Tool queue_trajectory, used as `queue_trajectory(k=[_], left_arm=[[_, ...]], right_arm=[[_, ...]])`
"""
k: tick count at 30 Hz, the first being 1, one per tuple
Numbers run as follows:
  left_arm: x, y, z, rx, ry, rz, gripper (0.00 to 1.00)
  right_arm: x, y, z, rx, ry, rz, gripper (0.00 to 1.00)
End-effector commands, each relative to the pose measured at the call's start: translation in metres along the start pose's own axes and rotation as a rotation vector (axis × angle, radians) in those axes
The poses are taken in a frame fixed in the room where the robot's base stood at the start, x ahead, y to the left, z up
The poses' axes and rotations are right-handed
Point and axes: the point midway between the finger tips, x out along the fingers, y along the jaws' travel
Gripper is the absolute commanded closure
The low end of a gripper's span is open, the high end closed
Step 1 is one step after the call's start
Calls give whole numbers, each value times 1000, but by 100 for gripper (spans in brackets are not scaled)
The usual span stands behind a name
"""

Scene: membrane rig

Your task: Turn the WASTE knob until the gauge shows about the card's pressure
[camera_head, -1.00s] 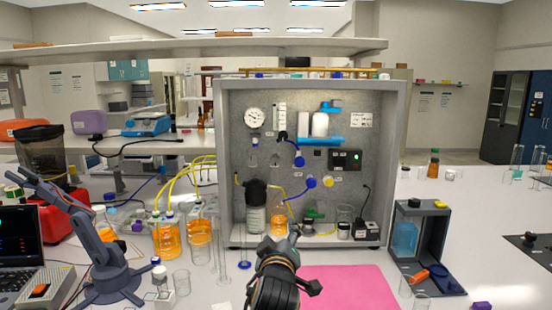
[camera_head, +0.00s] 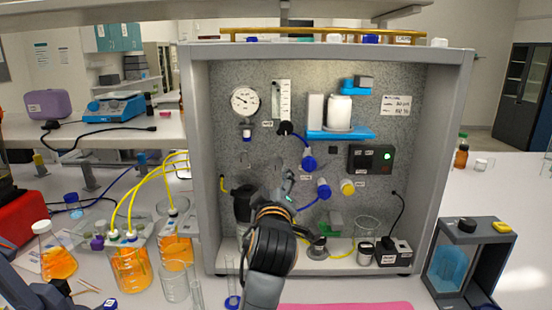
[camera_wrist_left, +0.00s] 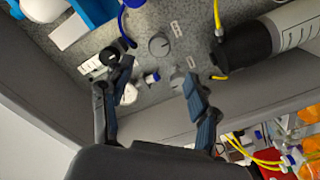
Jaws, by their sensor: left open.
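The round white gauge (camera_head: 245,101) is at the panel's upper left; its reading is too small to tell. A white card (camera_head: 395,105) with small print is at the upper right. Two grey knobs, an upper one (camera_wrist_left: 158,45) and a lower one (camera_wrist_left: 177,80), show in the left wrist view. I cannot read which is WASTE. My left gripper (camera_head: 287,183) is in front of the panel's lower middle. In the left wrist view its fingers (camera_wrist_left: 158,68) are apart and empty, with the knobs beyond them. My right gripper is not in view.
Blue knob-like fittings (camera_head: 323,188) and a yellow one (camera_head: 347,187) project from the panel. Orange-filled bottles (camera_head: 130,265) with yellow tubes stand left of the rig. A small box-shaped stand (camera_head: 467,262) is at right.

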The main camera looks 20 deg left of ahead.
Motion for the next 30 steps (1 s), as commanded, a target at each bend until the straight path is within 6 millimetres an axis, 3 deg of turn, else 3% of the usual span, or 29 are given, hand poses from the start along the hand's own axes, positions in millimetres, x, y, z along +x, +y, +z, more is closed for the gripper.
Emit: queue_trajectory(k=[3,6,18,24,30], left_arm=[[16,1,-2,4,1,-2,40],[34,2,-3,5,1,-2,40],[105,1,-3,4,0,-3,40],[125,1,-1,2,0,-1,40],[132,0,-1,0,-1,-1,40]], right_arm=[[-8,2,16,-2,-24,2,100],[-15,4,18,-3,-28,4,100],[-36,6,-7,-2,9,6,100],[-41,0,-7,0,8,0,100],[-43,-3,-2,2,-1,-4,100]])
